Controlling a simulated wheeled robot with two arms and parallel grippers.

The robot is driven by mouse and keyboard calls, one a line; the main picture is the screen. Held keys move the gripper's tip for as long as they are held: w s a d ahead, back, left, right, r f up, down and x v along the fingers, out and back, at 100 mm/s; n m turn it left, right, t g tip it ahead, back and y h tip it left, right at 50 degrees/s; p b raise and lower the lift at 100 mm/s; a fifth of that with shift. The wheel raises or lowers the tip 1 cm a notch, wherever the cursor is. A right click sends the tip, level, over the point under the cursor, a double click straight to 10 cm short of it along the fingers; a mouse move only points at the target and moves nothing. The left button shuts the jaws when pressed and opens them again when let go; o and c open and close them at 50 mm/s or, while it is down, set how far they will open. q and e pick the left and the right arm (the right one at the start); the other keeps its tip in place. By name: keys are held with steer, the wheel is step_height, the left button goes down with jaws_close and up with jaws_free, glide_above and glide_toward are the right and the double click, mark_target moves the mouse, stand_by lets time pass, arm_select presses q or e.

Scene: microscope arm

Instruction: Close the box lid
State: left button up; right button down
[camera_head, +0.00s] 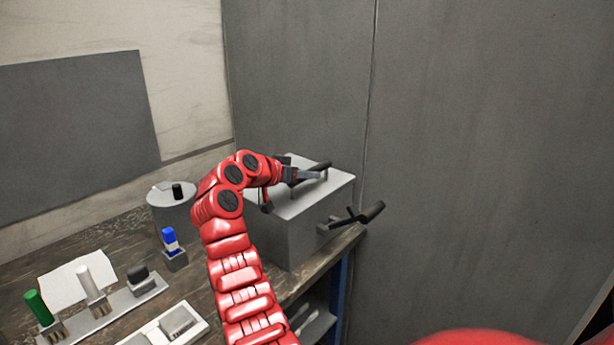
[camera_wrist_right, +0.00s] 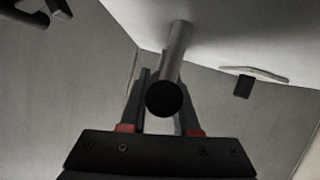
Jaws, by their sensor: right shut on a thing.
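The grey box (camera_head: 283,238) stands at the far right end of the bench. Its pale flat lid (camera_head: 335,186) lies over the top, and I see no clear gap under it. A dark bar handle (camera_head: 320,166) is on the lid. My right gripper (camera_head: 302,176) is shut on this handle. In the right wrist view, the handle (camera_wrist_right: 178,45) with its round black end sits between the fingers of my right gripper (camera_wrist_right: 160,105). My forearm hides the box's left side. My left gripper is not in view.
A second dark handle (camera_head: 360,213) sticks out from the box's right side, near a grey wall (camera_head: 480,130). A round grey container (camera_head: 171,208) and a blue-capped item (camera_head: 170,240) stand left of the box. A rack (camera_head: 110,308) holds several items at front left.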

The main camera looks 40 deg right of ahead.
steer(key=shift+f, duration=0.25)
steer(key=c, duration=0.7)
jaws_free()
steer(key=shift+s, duration=0.1)
steer(key=shift+o, duration=0.2)
steer(key=shift+a+r, duration=0.1)
steer(key=b+v, duration=0.1)
steer(key=v, duration=1.6)
steer(key=shift+b, duration=0.35)
